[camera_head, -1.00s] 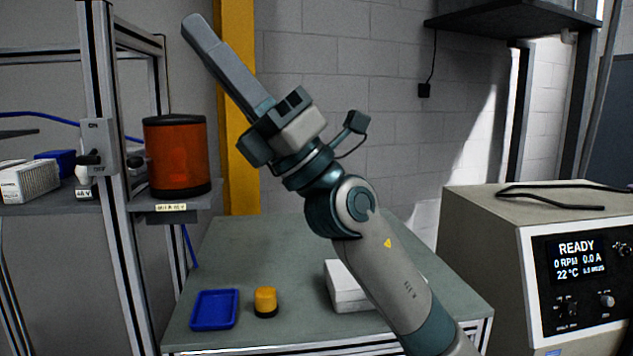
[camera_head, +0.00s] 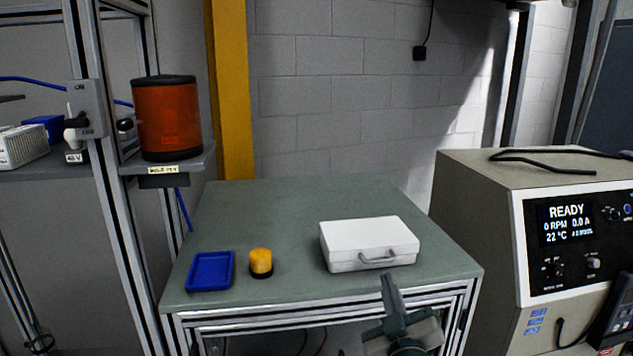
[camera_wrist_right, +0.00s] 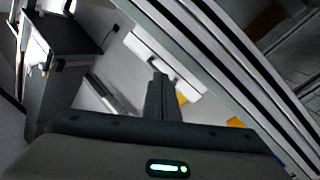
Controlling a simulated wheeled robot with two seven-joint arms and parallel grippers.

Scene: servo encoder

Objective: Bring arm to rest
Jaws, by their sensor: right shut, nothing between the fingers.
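My right gripper (camera_head: 390,294) is low in the head view, in front of the table's front edge. Its fingers point up in the picture and are shut with nothing between them. The shut fingers also show in the right wrist view (camera_wrist_right: 158,98). My left gripper is in neither view.
On the green-grey table (camera_head: 300,220) stand a white case (camera_head: 368,238) with a handle, a yellow-topped knob (camera_head: 261,262) and a blue tray (camera_head: 210,272). A bench unit (camera_head: 575,240) reading READY is at right. A shelf with an orange-red cylinder (camera_head: 168,118) is at left.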

